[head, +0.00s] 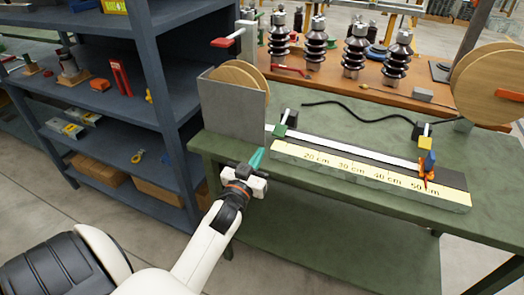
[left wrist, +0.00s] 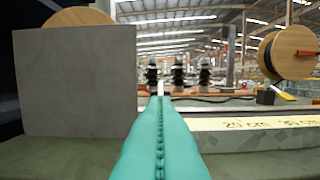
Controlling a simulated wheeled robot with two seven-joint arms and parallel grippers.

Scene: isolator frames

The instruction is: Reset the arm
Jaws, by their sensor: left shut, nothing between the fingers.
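My left gripper (head: 257,160) has teal fingers and is at the front edge of the green workbench (head: 330,205), left of the ruler block (head: 370,180). Its fingers are pressed together with nothing between them. In the left wrist view the teal fingers (left wrist: 161,130) point forward, with the grey box (left wrist: 75,85) to their left and the ruler block (left wrist: 262,133) to their right. My left arm reaches up from the bottom of the head view. My right gripper does not show.
A grey box (head: 232,108) holding a wooden reel stands left on the bench. A white strip (head: 345,143) runs along the ruler block between a green clamp (head: 281,130) and an orange-and-blue tool (head: 428,168). Blue shelves (head: 110,100) stand left. Insulators (head: 355,50) stand behind.

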